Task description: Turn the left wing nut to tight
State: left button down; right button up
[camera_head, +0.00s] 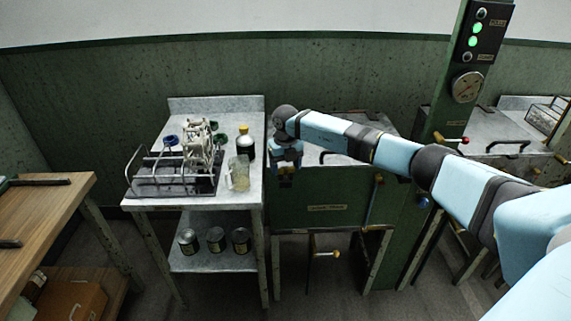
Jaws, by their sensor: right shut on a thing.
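My right arm reaches in from the right. Its gripper (286,168) points down at the top left corner of the green basin (318,190), where the left wing nut would be. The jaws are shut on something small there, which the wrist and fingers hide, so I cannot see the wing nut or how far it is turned. A small brass-coloured fitting (378,179) shows at the basin's top right corner. The basin's grey lid (350,125) with a dark handle is partly behind my arm. My left gripper is not in view.
A grey metal table (250,180) stands just left of the basin, with a wire rack, a reel, a glass jar (239,173) and a dark bottle (245,146). A green post (440,120) with lit lamps and a gauge (466,87) stands right. A wooden bench (40,215) is far left.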

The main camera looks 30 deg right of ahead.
aim_at(286, 167)
jog(key=shift+m, duration=1)
jog(key=o, duration=0.9)
jog(key=shift+o, duration=0.2)
notch_tip(286, 167, up, 14)
jog(key=shift+b, duration=0.45)
jog(key=shift+f, duration=0.1)
